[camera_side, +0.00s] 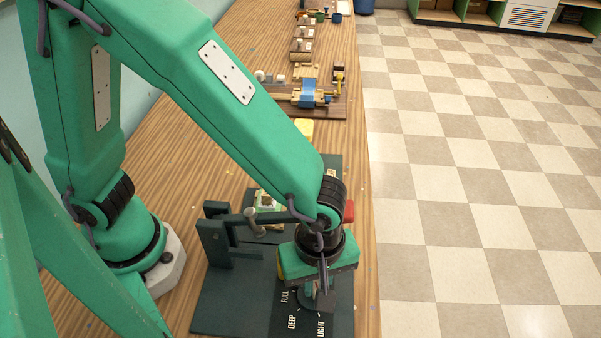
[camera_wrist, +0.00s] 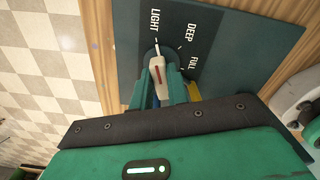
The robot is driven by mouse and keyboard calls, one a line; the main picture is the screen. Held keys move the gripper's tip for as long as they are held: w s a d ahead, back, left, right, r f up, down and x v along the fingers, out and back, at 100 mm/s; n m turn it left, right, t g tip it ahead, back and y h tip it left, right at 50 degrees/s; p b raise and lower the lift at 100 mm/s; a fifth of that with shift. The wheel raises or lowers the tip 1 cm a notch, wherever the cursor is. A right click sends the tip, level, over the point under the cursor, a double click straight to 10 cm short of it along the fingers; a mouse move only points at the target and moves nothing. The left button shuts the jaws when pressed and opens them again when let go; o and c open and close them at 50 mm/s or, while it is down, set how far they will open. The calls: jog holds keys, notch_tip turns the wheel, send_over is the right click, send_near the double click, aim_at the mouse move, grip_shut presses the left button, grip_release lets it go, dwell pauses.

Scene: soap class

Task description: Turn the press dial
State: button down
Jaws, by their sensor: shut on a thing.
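The press dial shows in the wrist view as a pale knob (camera_wrist: 157,66) with a dark red stripe, on a dark plate marked LIGHT, DEEP and FULL. A white line beyond the knob runs toward LIGHT. My gripper (camera_wrist: 160,88) is shut on the knob, one green finger on each side. In the side view my gripper (camera_side: 322,288) points down at the dark label plate (camera_side: 283,327), and its fingers and body hide most of the knob there.
The press (camera_side: 215,240) has a dark upright frame and a lever with a pale round end, left of my gripper. A green-and-white piece (camera_side: 268,203) lies behind it. A red part (camera_side: 349,211) is right of my wrist. A yellow block (camera_side: 304,130) and wooden fixtures stand farther back.

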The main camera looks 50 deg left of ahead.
jog(key=c, duration=1.4)
grip_release()
jog(key=shift+o, duration=0.2)
jog(key=shift+r, duration=0.1)
jog(key=shift+r, duration=3.85)
jog(key=shift+w+d+r, duration=0.1)
jog(key=shift+w+r, duration=0.2)
jog(key=shift+w, duration=0.1)
jog(key=w+a+r+m+t+h, duration=0.2)
jog(key=w+r, duration=0.3)
jog(key=r, duration=0.1)
jog(key=s+a+r+m+t+y, duration=0.1)
jog(key=a+m, duration=0.4)
jog(key=a, duration=0.8)
jog(key=s+a+r+m+t+y, duration=0.1)
jog(key=a+m, duration=0.5)
jog(key=a, duration=0.6)
jog(key=s+r+t, duration=0.1)
jog(key=s+r, duration=0.1)
jog(key=s, duration=0.1)
jog(key=shift+a+r+t, duration=0.3)
jog(key=shift+a+r, duration=0.05)
